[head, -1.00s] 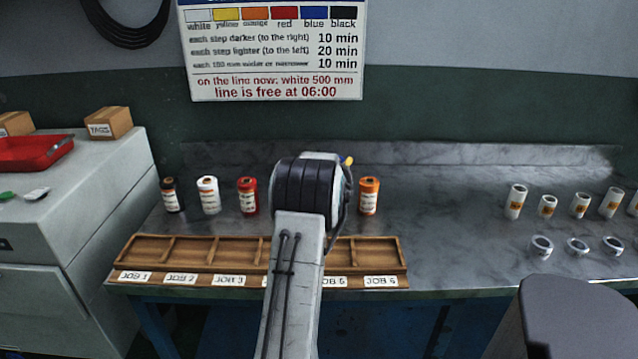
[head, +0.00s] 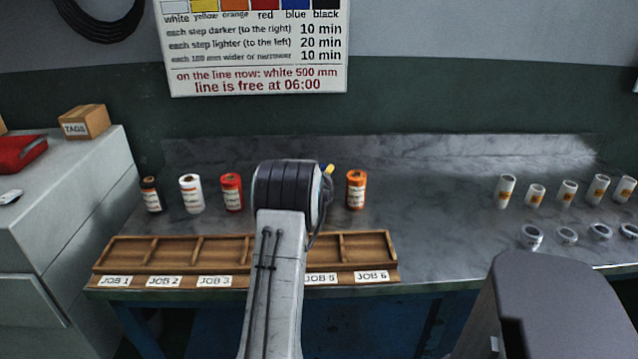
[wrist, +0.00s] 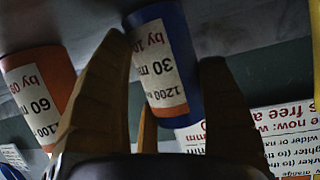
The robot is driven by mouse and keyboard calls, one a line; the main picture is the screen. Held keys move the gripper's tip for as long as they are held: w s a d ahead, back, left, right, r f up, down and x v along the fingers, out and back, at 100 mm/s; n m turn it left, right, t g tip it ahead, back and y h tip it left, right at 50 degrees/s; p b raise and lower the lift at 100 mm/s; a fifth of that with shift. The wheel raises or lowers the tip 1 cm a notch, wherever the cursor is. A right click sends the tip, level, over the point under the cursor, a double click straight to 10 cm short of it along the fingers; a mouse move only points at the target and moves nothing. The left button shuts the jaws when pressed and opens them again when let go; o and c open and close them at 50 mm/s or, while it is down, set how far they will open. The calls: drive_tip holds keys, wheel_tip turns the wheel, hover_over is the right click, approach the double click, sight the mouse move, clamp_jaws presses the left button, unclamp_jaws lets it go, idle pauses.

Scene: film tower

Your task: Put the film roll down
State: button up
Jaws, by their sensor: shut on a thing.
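In the wrist view the blue film roll (wrist: 181,30), with a white and orange label, is between the tan fingers of my gripper (wrist: 165,90), which is shut on it. The picture is upside down there, and the roll's base is close to the grey bench top; I cannot tell whether it touches. The orange film roll (wrist: 50,70) stands beside it, apart. In the head view my arm hides the blue roll and nearly all of the gripper; the orange roll (head: 356,190) stands just right of the arm.
Black (head: 151,195), white (head: 191,194) and red (head: 232,192) rolls stand left of my arm on the marble bench (head: 430,220). A wooden tray (head: 175,266) with JOB-labelled compartments lies in front, looking empty where visible. Small white rolls (head: 536,195) and rings (head: 567,236) stand right. Bench between is clear.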

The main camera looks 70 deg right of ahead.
drive_tip(key=o, duration=1)
drive_tip(key=shift+a+r, duration=0.1)
drive_tip(key=v, duration=1.1)
drive_tip(key=shift+a+r+b, duration=0.1)
drive_tip(key=shift+a+b, duration=0.25)
